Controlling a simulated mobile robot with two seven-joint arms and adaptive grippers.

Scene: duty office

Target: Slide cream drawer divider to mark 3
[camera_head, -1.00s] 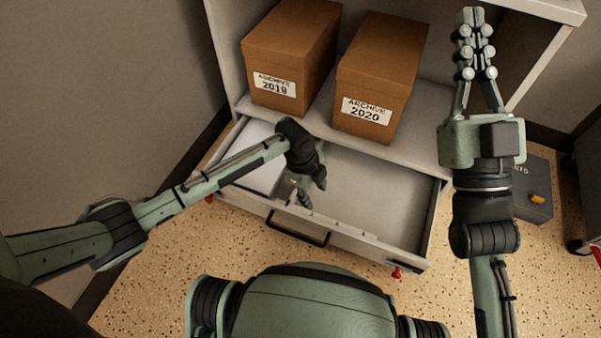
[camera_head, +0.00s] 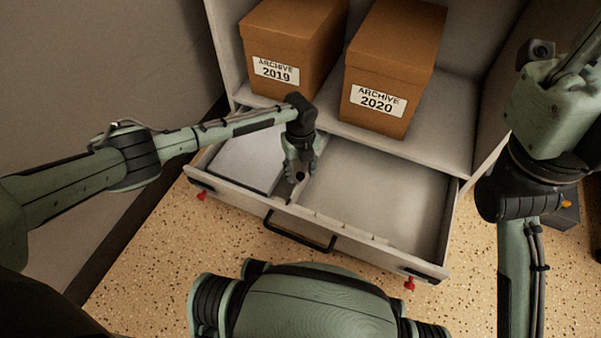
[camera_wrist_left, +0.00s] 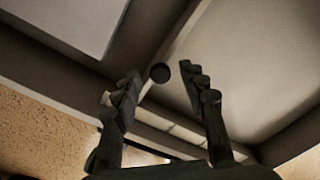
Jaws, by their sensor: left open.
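The open drawer (camera_head: 345,242) holds the cream divider (camera_wrist_left: 178,42), a thin strip running front to back between two compartments; in the head view my left gripper mostly hides it. A dark round knob (camera_wrist_left: 160,73) shows at the divider near the drawer front. My left gripper (camera_head: 299,172) points down into the drawer over the divider. In the left wrist view its fingers (camera_wrist_left: 161,71) are open, one on each side of the knob; contact cannot be told. Small marks (camera_head: 345,224) line the front rail, their numbers unreadable. My right gripper (camera_head: 555,95) is raised at the upper right, its fingertips cut off.
A white flat item (camera_head: 240,163) lies in the left compartment; the right compartment (camera_head: 385,195) is empty. Boxes labelled Archive 2019 (camera_head: 290,45) and Archive 2020 (camera_head: 385,75) stand on the shelf behind. A black handle (camera_head: 300,236) is on the drawer front.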

